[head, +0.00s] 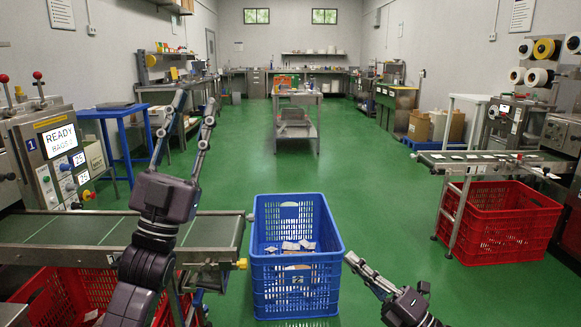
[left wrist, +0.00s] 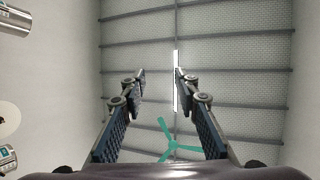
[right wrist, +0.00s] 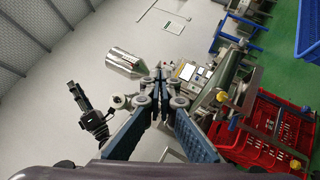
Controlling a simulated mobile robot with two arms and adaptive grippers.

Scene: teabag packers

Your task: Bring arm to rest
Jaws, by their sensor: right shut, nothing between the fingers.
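My left gripper (head: 190,105) is raised at the left of the head view, its fingers pointing up and spread apart with nothing between them. In the left wrist view its open fingers (left wrist: 158,88) point towards the ceiling. My right gripper (head: 352,262) is low in the head view, just right of the blue crate, and points up and left. In the right wrist view its fingertips (right wrist: 160,78) meet with nothing between them. My left gripper and forearm (right wrist: 92,115) also show there.
A blue crate (head: 328,262) with several small packets stands on the green floor in front. Conveyors lie at left (head: 215,232) and right (head: 450,158), with red crates (head: 497,225) under them. A machine (head: 50,150) reads READY. The middle aisle floor (head: 330,170) is clear.

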